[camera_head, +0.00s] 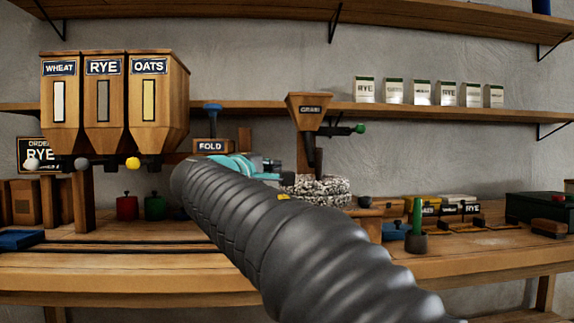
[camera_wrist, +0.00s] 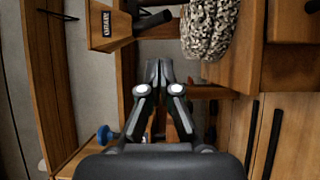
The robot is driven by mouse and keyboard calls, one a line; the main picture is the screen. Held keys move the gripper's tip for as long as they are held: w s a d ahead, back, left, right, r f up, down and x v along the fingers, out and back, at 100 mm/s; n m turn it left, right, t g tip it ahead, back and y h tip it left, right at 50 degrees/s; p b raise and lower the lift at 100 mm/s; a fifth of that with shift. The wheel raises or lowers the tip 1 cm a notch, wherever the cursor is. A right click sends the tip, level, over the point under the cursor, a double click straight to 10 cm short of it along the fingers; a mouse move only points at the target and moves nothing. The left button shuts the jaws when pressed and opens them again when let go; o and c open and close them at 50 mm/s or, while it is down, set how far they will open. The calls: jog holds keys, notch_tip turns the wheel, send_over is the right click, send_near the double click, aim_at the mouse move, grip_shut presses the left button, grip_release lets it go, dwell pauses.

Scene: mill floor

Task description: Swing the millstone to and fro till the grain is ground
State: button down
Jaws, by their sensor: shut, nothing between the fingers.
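The millstone (camera_head: 325,190) is a round black-and-white speckled stone on the bench, right of the middle in the head view. It also shows at the top of the wrist view (camera_wrist: 208,30). A wooden hopper (camera_head: 308,103) with a dark spout stands above it and shows tipped on its side in the wrist view (camera_wrist: 106,28). My gripper (camera_wrist: 158,66) is shut and empty, apart from the stone in the wrist picture. In the head view my arm hides much of the gripper and the stone's left side. I cannot see any grain.
Wheat, rye and oats bins (camera_head: 104,100) stand at the left, near an order sign (camera_head: 38,154) reading RYE. A fold station (camera_head: 212,146) is behind my arm. A green-topped upright (camera_head: 417,212) stands right of the stone. Small packets (camera_head: 422,93) line the shelf.

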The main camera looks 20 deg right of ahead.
jog(key=x, duration=0.4)
jog(key=s+d+p+x, duration=0.1)
jog(key=x, duration=0.3)
jog(key=s+p+x, duration=0.1)
jog(key=x, duration=0.3)
jog(key=shift+w+d, duration=0.15)
jog(key=shift+d, duration=0.6)
jog(key=shift+n, duration=0.3)
